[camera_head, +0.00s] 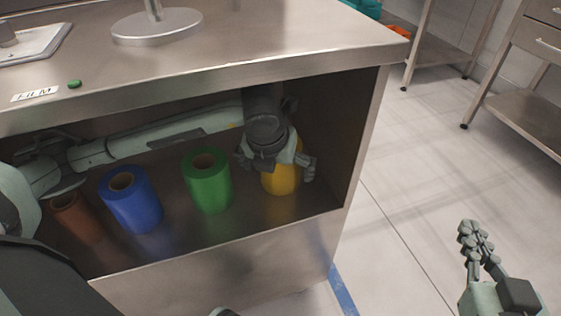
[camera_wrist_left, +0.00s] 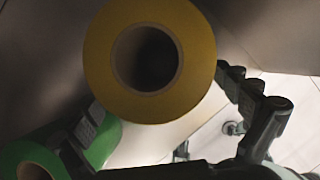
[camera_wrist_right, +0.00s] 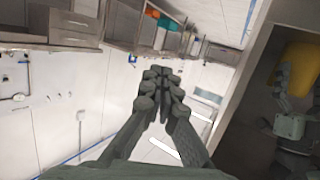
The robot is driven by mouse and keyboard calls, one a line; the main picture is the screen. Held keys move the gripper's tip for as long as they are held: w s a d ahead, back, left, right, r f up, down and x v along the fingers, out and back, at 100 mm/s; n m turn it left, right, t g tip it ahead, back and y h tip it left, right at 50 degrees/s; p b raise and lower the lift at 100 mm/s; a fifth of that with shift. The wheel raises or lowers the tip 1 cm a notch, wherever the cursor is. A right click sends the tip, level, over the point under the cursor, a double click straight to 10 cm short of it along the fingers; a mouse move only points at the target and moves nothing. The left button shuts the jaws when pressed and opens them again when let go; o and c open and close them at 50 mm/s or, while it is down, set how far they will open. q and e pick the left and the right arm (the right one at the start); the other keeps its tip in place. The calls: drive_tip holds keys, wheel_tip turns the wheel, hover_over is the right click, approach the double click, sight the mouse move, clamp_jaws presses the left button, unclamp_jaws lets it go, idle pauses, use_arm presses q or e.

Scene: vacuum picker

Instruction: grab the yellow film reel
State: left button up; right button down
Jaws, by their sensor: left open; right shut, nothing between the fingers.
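The yellow film reel (camera_head: 281,181) stands upright at the right end of the open shelf under the steel counter. In the left wrist view its round end with the hollow core (camera_wrist_left: 97,50) faces the camera. My left gripper (camera_head: 277,168) reaches into the shelf and is open around the upper part of the yellow reel, one finger on each side. I cannot tell whether the fingers touch it. My right gripper (camera_head: 474,240) is shut and empty, over the floor to the right of the counter. The yellow reel also shows in the right wrist view (camera_wrist_right: 299,68).
On the same shelf stand a green reel (camera_head: 209,184), a blue reel (camera_head: 133,205) and a brown reel (camera_head: 77,218), left of the yellow one. The shelf's right side wall (camera_head: 350,135) is close to my left gripper. The counter edge (camera_head: 220,84) overhangs my left arm.

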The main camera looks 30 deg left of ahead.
use_arm(q)
drive_tip(key=shift+w+a+f, duration=0.2)
drive_tip(key=shift+w+f, duration=0.7)
drive_tip(key=shift+f, duration=0.05)
drive_tip(key=shift+w+f, duration=0.2)
drive_tip(key=shift+f, duration=0.25)
drive_tip(key=shift+s, duration=0.15)
drive_tip(key=c, duration=1.6)
use_arm(e)
drive_tip(key=shift+a+r+t+y, duration=0.3)
drive_tip(key=shift+a+r+t, duration=0.1)
drive_tip(key=shift+r, duration=0.3)
use_arm(q)
drive_tip(key=shift+c, duration=0.4)
